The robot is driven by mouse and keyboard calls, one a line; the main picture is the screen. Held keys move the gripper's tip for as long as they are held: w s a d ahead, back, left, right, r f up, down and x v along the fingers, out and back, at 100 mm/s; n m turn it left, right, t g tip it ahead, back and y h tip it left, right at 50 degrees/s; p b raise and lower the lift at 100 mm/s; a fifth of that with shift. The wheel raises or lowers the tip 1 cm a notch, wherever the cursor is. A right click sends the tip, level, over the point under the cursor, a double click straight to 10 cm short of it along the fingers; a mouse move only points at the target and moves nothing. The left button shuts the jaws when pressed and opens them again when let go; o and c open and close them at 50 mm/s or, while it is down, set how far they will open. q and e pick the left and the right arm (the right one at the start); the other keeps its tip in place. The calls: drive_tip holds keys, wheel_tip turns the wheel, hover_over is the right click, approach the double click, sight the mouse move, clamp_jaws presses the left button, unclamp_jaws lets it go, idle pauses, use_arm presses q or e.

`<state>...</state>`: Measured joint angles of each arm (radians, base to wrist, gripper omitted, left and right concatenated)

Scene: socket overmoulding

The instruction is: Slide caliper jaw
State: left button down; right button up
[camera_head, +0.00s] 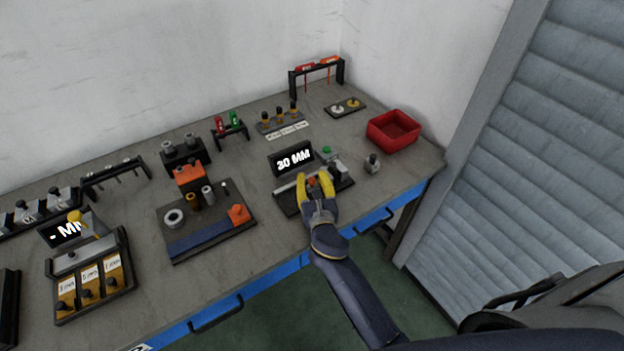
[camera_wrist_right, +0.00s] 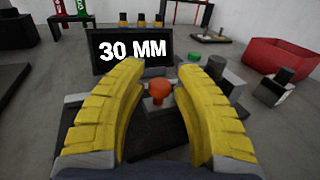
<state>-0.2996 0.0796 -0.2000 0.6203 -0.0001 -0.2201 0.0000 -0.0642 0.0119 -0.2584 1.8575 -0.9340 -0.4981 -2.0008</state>
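The caliper station (camera_head: 290,198) is a dark base with a grey rail and a black display (camera_head: 293,158) reading 30 MM. An orange-red knob (camera_wrist_right: 160,90) stands on its slider and also shows in the head view (camera_head: 312,181). My right gripper (camera_head: 316,178), with yellow fingers, is at the station. In the right wrist view its fingers (camera_wrist_right: 172,78) are spread apart on either side of the knob, with gaps to it. A green button (camera_wrist_right: 193,56) and grey blocks sit right of the knob. My left gripper is not in view.
A red bin (camera_head: 394,128) and a small grey block with a dark knob (camera_head: 373,163) stand right of the station. A tray of cylinders (camera_head: 210,240) is to the left. A second display unit (camera_head: 88,262) with labelled yellow slots is farther left.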

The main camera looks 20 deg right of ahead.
drive_tip(key=shift+o, duration=0.3)
clamp_jaws()
drive_tip(key=shift+r, duration=0.1)
drive_tip(key=shift+a, duration=0.15)
drive_tip(key=shift+s+a+r, duration=0.1)
drive_tip(key=shift+s+a, duration=0.1)
drive_tip(key=shift+a, duration=0.55)
drive_tip(key=shift+s+a, duration=0.2)
drive_tip(key=shift+a, duration=0.55)
drive_tip(key=shift+c, duration=0.7)
unclamp_jaws()
drive_tip(key=shift+a, duration=0.1)
drive_tip(key=shift+o, duration=0.4)
drive_tip(key=shift+s, duration=0.1)
